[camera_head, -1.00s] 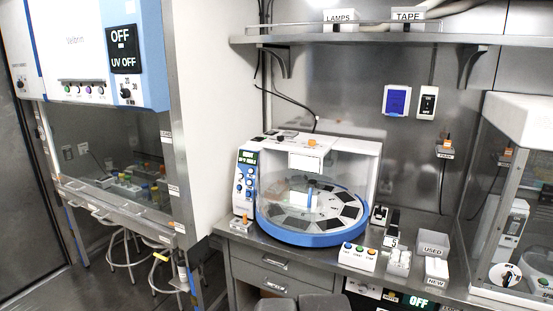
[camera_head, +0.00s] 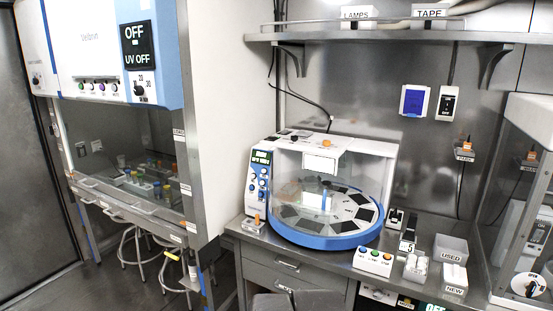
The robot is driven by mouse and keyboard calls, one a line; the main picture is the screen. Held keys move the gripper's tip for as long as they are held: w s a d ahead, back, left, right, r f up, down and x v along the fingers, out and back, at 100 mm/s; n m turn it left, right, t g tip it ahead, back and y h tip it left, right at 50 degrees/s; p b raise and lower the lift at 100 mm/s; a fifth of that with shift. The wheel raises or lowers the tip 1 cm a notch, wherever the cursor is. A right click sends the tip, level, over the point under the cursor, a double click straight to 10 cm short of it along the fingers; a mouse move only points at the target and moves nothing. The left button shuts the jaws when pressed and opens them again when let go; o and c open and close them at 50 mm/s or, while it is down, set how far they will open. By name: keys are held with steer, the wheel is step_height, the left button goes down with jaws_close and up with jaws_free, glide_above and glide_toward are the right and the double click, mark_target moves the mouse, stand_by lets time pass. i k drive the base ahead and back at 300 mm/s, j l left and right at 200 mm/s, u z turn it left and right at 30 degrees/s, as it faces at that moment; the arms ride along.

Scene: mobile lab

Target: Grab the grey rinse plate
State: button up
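I cannot make out a grey rinse plate for certain. A round machine with a blue rim (camera_head: 330,240) stands on the steel bench, and several dark and pale plates (camera_head: 330,207) lie in a ring on its disc behind a clear cover. I cannot tell whether one of them is the rinse plate. My gripper is not in view. Grey shapes at the bottom edge appear to be part of my own body.
A button box (camera_head: 373,262), a USED bin (camera_head: 451,249) and a NEW bin (camera_head: 454,279) stand on the bench. A fume hood (camera_head: 110,60) is at left, with stools (camera_head: 130,250) beneath. A clear-sided cabinet (camera_head: 530,200) is at right. Floor at lower left is open.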

mark_target(416, 265)
steer(key=z, duration=1.25)
steer(key=i+l+u, duration=0.3)
steer(key=i, duration=0.25)
steer(key=i+l+u, duration=0.25)
steer(key=i, duration=0.25)
steer(key=i+l+u, duration=0.3)
steer(key=i, duration=0.2)
